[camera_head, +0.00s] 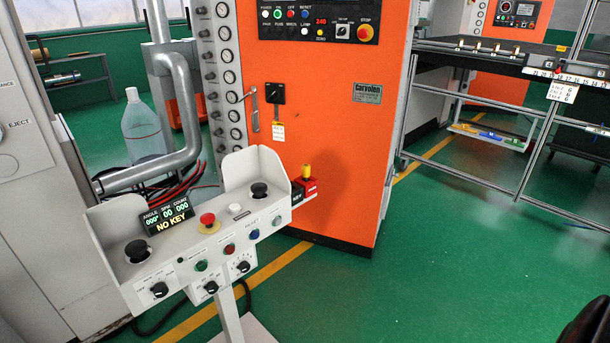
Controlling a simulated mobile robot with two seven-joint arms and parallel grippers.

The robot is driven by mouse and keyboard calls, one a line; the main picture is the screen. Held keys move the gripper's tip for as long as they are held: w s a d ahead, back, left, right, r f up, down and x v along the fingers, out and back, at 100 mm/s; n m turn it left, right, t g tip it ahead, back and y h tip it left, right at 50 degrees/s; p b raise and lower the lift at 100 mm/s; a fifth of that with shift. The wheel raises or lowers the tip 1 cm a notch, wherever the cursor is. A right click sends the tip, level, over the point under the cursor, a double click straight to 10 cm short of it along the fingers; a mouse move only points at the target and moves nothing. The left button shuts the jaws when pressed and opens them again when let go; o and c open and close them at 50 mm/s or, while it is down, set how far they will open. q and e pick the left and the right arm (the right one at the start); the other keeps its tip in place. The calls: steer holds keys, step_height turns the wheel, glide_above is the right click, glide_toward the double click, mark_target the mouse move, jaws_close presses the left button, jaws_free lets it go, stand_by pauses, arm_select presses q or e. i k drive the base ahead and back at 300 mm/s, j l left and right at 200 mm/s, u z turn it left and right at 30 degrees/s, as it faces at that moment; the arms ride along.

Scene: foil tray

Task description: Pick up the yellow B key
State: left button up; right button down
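A small yellow piece (463,126) lies at the left end of a narrow white shelf (478,136), low on the metal rack at the right. It is too small for me to read a letter on it. Another upright yellow piece (307,171) stands on a red block (305,188) at the right side of the control stand. I cannot tell which of the two is the B key. The stand's display (167,219) reads "NO KEY".
The white control stand (205,260) with buttons and knobs is at the lower left. A blue piece (487,134) and a green piece (514,141) share the shelf. An orange machine (335,130) stands in the middle. The green floor (460,270) at the right is open.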

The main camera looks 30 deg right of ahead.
mark_target(305, 168)
steer(key=i+l, duration=0.2)
steer(key=l, duration=0.15)
steer(key=i+l+u, duration=0.1)
steer(key=i+l, duration=0.35)
steer(key=l, duration=0.25)
steer(key=i+l, duration=0.2)
steer(key=l, duration=0.15)
steer(key=i+u, duration=0.05)
